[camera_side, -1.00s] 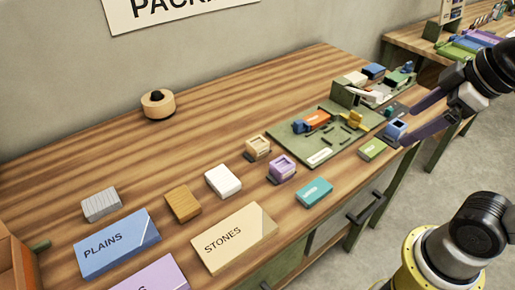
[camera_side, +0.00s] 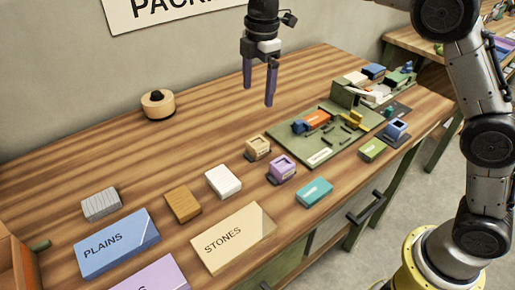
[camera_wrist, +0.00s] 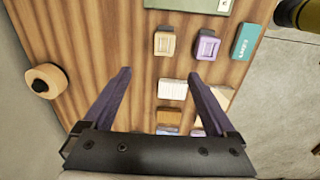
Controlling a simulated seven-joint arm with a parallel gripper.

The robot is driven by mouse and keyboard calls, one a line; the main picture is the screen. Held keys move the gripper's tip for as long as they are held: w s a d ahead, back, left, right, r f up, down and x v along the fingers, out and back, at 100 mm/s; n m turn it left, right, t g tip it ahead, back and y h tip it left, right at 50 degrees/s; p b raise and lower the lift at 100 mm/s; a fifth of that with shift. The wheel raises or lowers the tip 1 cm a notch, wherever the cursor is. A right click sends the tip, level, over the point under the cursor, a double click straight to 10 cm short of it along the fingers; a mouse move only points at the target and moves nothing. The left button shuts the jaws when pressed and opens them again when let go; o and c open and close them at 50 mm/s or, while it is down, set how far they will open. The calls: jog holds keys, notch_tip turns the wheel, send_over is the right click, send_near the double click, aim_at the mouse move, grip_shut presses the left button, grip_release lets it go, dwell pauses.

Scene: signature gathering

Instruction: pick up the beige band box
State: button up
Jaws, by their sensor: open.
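The beige band box (camera_side: 257,147), a small tan block with a recess in its top, stands on the wooden table near the middle. It also shows in the wrist view (camera_wrist: 165,43), beyond my fingertips. A similar purple box (camera_side: 282,168) stands close beside it, with a clear gap between them in the wrist view. My gripper (camera_side: 258,96) is open and empty, its two purple fingers pointing down, well above the table. In the wrist view my gripper (camera_wrist: 160,73) has its fingers spread apart, touching nothing. The beige box is not hidden.
A white block (camera_side: 223,181), a brown block (camera_side: 183,204) and a teal box (camera_side: 314,192) lie nearby. A green board (camera_side: 290,148) with parts sits to the right. A round wooden thing with a dark knob (camera_side: 158,104) stands at the back. The table's back middle is clear.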

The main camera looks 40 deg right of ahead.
send_over(258, 142)
jog(key=a, duration=0.1)
jog(key=shift+g, duration=0.4)
jog(key=f, duration=1.1)
jog(key=shift+w+a+f, duration=0.1)
jog(key=shift+a+f, duration=0.1)
jog(key=shift+f, duration=0.6)
jog(key=f, duration=0.2)
jog(key=d+f, duration=0.1)
jog(key=f, duration=0.1)
jog(key=shift+d, duration=0.2)
jog(key=shift+f, duration=0.55)
grip_shut()
jog(key=shift+r, duration=0.1)
